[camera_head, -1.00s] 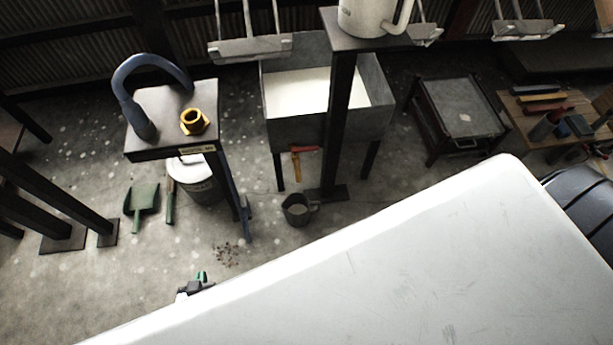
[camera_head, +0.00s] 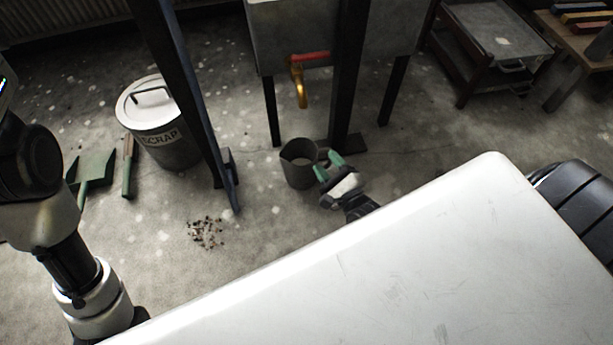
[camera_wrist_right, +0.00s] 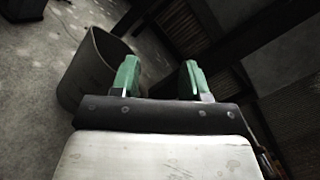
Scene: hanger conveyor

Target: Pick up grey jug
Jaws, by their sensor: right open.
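The grey jug (camera_head: 298,168) stands upright on the concrete floor, open at the top. My right gripper (camera_head: 328,166) is open at the jug's right side, its green fingertips close to where the handle was seen; they partly hide that side. In the right wrist view the jug (camera_wrist_right: 92,72) is left of my right gripper (camera_wrist_right: 160,75), its wall near the left finger. I cannot tell whether the handle lies between the fingers or whether they touch the jug. My left arm comes in at the left; its gripper is out of sight.
A basin on legs (camera_head: 375,35) with a red and gold tap (camera_head: 300,78) stands behind the jug. A dark post (camera_head: 346,95) rises close behind it. A scrap bin (camera_head: 165,135), green dustpan (camera_head: 95,168) and debris (camera_head: 206,233) lie left. A low cart (camera_head: 487,40) stands back right.

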